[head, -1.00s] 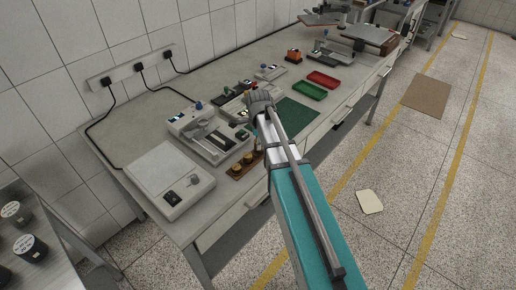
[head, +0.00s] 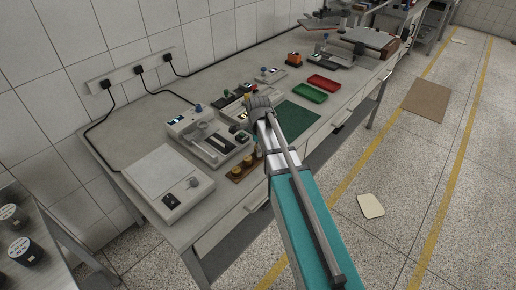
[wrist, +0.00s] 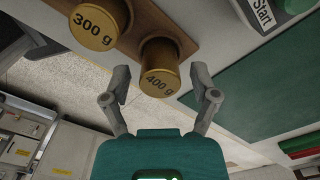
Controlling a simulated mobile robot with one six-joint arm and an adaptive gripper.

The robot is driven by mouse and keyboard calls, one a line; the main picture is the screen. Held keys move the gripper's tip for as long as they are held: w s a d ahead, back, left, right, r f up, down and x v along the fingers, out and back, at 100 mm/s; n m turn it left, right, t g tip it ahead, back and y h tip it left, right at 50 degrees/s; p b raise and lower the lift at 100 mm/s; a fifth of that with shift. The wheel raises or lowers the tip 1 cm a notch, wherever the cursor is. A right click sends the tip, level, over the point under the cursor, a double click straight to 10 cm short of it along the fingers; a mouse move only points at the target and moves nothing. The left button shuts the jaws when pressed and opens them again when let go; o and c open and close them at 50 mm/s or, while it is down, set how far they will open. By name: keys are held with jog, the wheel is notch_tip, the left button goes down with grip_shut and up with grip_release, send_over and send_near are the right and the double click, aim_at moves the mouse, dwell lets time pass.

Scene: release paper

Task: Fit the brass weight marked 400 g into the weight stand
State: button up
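The brass weight marked 400 g (wrist: 160,80) stands in the wooden weight stand (wrist: 135,32) in the wrist view. The brass weight marked 300 g (wrist: 98,25) is beside it to the left. My gripper (wrist: 158,83) is open, with one finger on each side of the 400 g weight; I cannot tell whether they touch it. In the head view the weight stand (head: 236,174) is on the bench with brass weights (head: 237,169) in it. My arm hides its right end and the 400 g weight there.
A grey device (head: 212,140) stands behind the stand and a flat white-topped device (head: 165,180) to its left. A green mat (head: 295,117), a green tray (head: 306,92) and a red tray (head: 323,81) lie to the right.

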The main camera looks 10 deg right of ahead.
jog(key=shift+r, duration=0.15)
dwell(0.3)
notch_tip(320, 180, up, 12)
jog(key=p, duration=1.2)
dwell(0.7)
jog(key=s+n, duration=1.6)
jog(key=n, duration=0.3)
jog(key=shift+n, duration=0.4)
